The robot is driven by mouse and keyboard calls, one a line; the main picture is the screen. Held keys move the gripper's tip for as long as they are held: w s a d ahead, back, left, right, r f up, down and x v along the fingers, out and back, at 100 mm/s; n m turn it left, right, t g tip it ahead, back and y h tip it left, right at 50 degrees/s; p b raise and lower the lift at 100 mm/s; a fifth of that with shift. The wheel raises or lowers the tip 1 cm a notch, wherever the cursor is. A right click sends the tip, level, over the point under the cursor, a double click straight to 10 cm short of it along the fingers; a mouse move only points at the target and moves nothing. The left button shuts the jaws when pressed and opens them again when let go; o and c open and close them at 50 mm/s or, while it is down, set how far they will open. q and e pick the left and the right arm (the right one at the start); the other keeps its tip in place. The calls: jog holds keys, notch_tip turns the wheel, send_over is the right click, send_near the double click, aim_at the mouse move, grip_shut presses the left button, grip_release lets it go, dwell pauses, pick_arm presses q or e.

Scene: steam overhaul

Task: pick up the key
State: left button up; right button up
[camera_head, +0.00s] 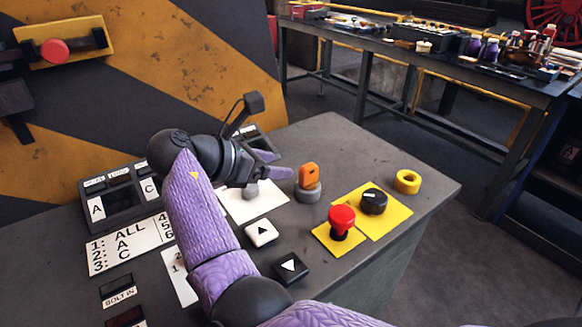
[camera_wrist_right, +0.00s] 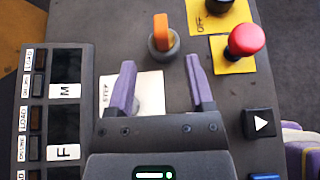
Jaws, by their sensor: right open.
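The orange key (camera_head: 309,175) stands upright in a round grey lock (camera_head: 308,191) on the dark console top. It also shows in the right wrist view (camera_wrist_right: 161,27), just beyond the fingertips and roughly centred between them. My right gripper (camera_head: 276,165) has purple fingers and is open and empty, just left of the key in the head view. Its fingers, seen in the right wrist view (camera_wrist_right: 161,64), are apart, with no contact on the key visible. My left gripper is not in view.
Right of the key are a red button (camera_head: 341,217), a black knob (camera_head: 373,201) on a yellow plate and a yellow ring (camera_head: 407,181). Arrow buttons (camera_head: 262,232) lie in front. A label panel (camera_head: 111,206) stands left. A cluttered workbench (camera_head: 430,65) is behind.

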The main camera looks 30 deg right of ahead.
aim_at(307, 167)
jog(key=b+x, duration=0.4)
jog(key=x, duration=0.5)
jog(key=shift+f, duration=0.1)
jog(key=shift+d, duration=0.3)
jog(key=shift+a+r, duration=0.1)
jog(key=shift+r, duration=0.1)
jog(key=shift+c, duration=0.5)
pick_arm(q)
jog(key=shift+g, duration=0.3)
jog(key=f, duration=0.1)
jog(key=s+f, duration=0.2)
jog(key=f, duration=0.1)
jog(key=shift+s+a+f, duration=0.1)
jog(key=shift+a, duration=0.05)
pick_arm(e)
grip_shut()
